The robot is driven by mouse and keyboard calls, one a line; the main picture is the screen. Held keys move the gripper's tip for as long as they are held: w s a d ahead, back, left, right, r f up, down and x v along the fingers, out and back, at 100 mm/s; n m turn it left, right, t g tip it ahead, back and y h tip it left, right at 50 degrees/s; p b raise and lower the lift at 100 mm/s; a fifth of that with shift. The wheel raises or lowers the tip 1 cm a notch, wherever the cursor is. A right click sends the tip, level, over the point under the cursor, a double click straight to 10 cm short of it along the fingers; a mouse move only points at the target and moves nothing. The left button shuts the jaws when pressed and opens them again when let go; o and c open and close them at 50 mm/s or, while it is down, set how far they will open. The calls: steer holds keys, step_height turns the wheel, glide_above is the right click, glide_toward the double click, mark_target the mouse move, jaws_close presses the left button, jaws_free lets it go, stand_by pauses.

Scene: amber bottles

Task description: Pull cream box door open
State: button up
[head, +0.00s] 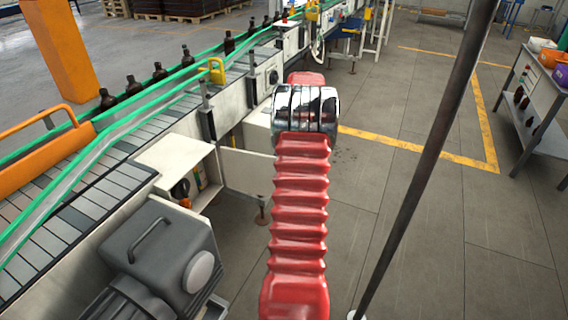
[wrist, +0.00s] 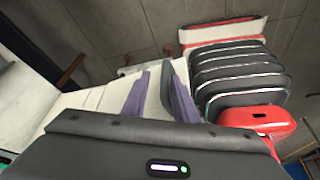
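The cream box (head: 178,155) stands beside the conveyor in the head view. Its front is open, with a few small orange, dark and pale items inside. Its cream door (head: 248,172) stands swung out to the right of the opening. My red arm hides the door's far end. My gripper (wrist: 158,70) shows in the wrist view with its two purple fingers apart. A pale panel (wrist: 88,102), apparently the door, runs under and beside the fingers, and a pale surface shows between them. I cannot tell whether they touch it. The head view does not show the fingers.
The conveyor (head: 85,208) with green rails and several amber bottles (head: 133,86) runs along the left. A grey motor housing (head: 165,250) sits in front of the box. A dark pole (head: 425,165) crosses the right side. Floor on the right is clear up to a grey cart (head: 540,105).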

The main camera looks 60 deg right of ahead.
steer(key=shift+o, duration=1)
steer(key=shift+w, duration=0.1)
steer(key=v, duration=1.3)
steer(key=shift+r, duration=0.4)
